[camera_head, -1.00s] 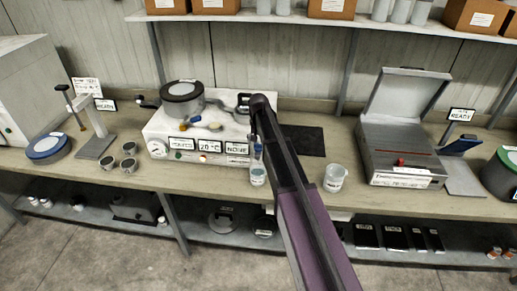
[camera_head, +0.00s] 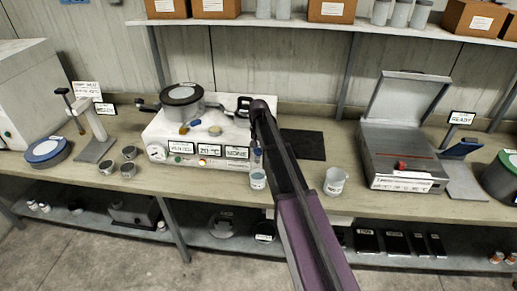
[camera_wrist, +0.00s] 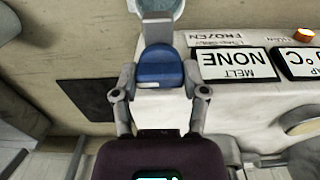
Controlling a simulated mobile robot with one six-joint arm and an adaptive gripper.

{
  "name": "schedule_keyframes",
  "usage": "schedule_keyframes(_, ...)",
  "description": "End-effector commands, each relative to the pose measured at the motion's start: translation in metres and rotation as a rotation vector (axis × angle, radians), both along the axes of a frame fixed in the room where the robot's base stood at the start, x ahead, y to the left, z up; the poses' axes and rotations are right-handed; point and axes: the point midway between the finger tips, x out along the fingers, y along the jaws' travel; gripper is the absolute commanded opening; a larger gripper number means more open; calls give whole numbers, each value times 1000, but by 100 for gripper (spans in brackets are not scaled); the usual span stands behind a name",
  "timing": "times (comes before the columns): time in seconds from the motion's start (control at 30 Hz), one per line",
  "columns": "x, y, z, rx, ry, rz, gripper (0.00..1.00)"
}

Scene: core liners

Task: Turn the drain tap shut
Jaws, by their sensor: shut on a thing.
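The drain tap's blue handle (camera_wrist: 162,68) sits between the two fingers of my gripper (camera_wrist: 160,82) in the wrist view, and the fingers close on its sides. In the head view the tap (camera_head: 257,155) shows as a small blue part at the front right of the white unit (camera_head: 215,118); my arm hides most of my gripper there. A small beaker (camera_head: 258,180) stands just below the tap. Its rim also shows at the top of the wrist view (camera_wrist: 155,8).
A grey lidded vessel (camera_head: 182,98) stands on the unit. Signs on the unit's front include one reading NONE (camera_head: 236,153). A second beaker (camera_head: 335,182) stands right of my arm. An open-lidded grey machine (camera_head: 402,155) is farther right. Small cups (camera_head: 128,162) stand at left.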

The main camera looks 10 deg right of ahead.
Motion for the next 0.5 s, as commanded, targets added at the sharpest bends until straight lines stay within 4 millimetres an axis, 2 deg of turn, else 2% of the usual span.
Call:
schedule_keyframes(0.27, 0, 0, 0, 0, 1, -24, 9)
schedule_keyframes(0.5, -1, 0, 0, 0, 1, -118, 9)
